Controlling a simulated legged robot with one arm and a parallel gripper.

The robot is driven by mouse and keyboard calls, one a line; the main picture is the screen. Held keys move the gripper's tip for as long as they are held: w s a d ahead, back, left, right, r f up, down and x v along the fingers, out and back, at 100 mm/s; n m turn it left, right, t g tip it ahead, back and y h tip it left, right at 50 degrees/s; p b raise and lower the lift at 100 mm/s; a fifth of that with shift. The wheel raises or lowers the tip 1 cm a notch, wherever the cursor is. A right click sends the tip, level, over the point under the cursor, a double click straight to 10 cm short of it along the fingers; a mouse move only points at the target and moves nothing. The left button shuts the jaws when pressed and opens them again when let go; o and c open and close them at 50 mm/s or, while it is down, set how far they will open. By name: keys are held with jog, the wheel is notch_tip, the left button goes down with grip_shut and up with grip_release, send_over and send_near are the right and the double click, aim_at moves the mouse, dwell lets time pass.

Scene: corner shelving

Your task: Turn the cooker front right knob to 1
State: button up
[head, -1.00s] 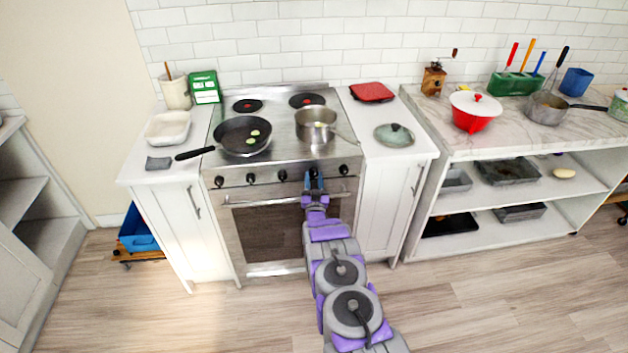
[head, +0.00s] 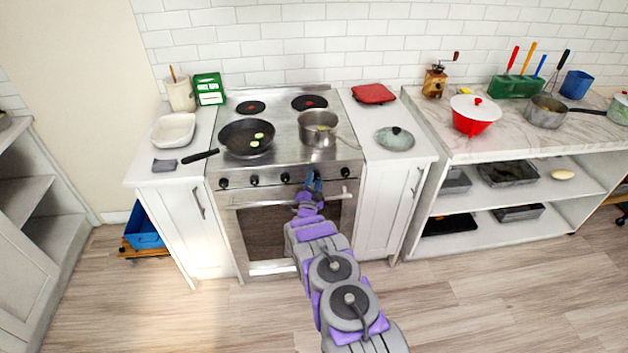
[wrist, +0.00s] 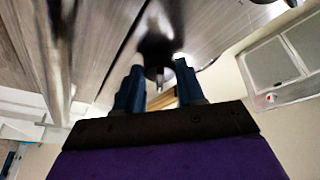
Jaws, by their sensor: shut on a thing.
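The cooker (head: 285,150) is a steel range with a row of black knobs along its front panel. My gripper (head: 314,178) is at this panel, at the second knob from the right, and hides most of that knob in the head view. In the wrist view the black knob (wrist: 157,48) sits between the two blue fingers of my gripper (wrist: 158,88), which are shut on it. The rightmost knob (head: 345,172) stands free beside the gripper. I cannot read any marking around the knob.
The oven handle (head: 255,203) runs just below the knobs, close to my gripper. A dark frying pan (head: 240,148) and a steel pot (head: 317,138) stand on the cooktop. A glass lid (head: 394,140) lies on the right counter. The floor in front is clear.

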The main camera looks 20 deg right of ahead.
jog(key=shift+d+m, duration=0.1)
jog(key=shift+m, duration=0.2)
jog(key=o, duration=1)
jog(key=shift+o, duration=0.2)
jog(key=p+v, duration=0.3)
jog(key=v, duration=1.4)
jog(key=shift+a, duration=0.3)
